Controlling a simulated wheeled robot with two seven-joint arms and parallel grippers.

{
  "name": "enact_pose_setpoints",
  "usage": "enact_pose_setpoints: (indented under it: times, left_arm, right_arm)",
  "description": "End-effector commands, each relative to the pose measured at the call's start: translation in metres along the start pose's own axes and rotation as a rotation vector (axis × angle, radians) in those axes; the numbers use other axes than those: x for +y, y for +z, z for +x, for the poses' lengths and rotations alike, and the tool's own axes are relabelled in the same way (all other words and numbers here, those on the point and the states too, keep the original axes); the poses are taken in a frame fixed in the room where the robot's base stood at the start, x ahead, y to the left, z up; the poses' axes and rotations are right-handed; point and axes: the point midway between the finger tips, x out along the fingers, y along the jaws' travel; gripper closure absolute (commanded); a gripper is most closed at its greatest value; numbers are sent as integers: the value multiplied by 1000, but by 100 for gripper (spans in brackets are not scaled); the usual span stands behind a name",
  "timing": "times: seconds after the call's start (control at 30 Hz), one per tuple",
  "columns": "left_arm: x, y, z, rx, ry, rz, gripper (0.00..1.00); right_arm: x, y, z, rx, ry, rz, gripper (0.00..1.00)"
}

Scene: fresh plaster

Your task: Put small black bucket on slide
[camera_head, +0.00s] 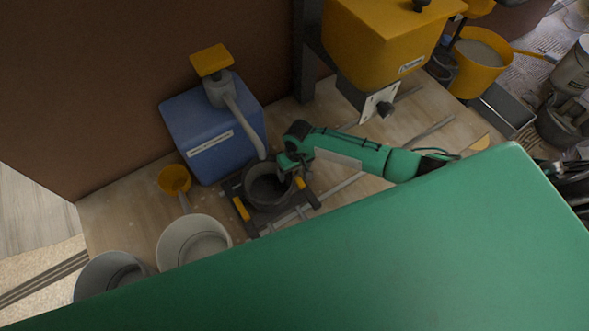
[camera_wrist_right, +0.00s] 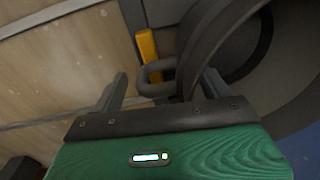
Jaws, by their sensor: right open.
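The small black bucket (camera_head: 267,188) stands upright on the slide, a dark frame (camera_head: 252,226) with yellow blocks and metal rails, in front of the blue container. My right gripper (camera_head: 292,168) is at the bucket's upper right rim. In the right wrist view, its two fingers (camera_wrist_right: 165,92) are apart, with the bucket's dark curved rim (camera_wrist_right: 196,45) and a dark loop between or just beyond them. I cannot tell whether they touch the bucket. A yellow block (camera_wrist_right: 148,52) of the slide shows beyond the loop. My left gripper is not in view.
The blue container (camera_head: 205,130) with a yellow-topped spout stands behind the bucket. White buckets (camera_head: 192,243) and a yellow scoop (camera_head: 173,180) are to the left. A yellow hopper (camera_head: 375,45) stands to the right.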

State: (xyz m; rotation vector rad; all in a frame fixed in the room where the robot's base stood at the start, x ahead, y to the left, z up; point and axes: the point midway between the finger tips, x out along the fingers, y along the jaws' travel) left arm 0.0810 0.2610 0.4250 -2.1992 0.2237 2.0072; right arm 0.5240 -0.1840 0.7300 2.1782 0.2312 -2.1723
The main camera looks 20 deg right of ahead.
Motion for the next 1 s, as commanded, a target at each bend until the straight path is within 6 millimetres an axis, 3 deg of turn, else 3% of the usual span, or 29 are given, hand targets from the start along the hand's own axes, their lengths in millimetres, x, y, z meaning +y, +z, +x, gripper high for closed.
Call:
enact_pose_setpoints:
  times: [0.17, 0.5, 0.7, 1.0]
  left_arm:
    - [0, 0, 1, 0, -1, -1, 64]
    - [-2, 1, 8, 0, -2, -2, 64]
    - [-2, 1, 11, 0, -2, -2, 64]
    - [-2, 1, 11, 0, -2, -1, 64]
  right_arm:
    - [0, -1, -16, 2, -1, -1, 22]
    - [0, -1, -83, 4, -1, 0, 22]
    - [0, -1, -112, 3, -1, 0, 22]
    - [0, 0, -122, 0, -1, 0, 22]
